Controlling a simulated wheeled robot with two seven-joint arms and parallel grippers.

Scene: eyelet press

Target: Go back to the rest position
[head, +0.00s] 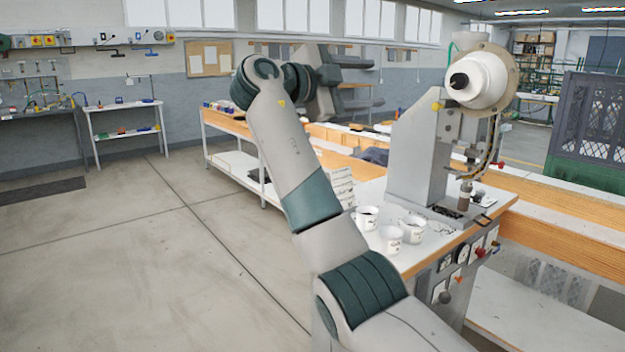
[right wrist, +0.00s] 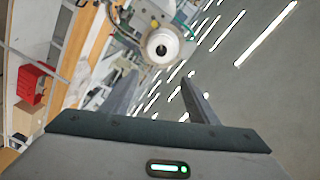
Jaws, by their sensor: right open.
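My right arm rises from the bottom right of the head view, and its right gripper (head: 348,74) is held high, left of the eyelet press (head: 415,150). In the right wrist view the two fingers of the right gripper (right wrist: 162,78) stand wide apart with nothing between them. The press, with its round white head (head: 487,80), shows beyond the fingers in that view too (right wrist: 160,47). My left gripper is not in view.
Several white cups (head: 390,239) stand on the press table (head: 425,258), close behind my right arm. A wooden-edged bench (head: 232,124) stands farther back. A dark mesh crate (head: 597,125) is at the right.

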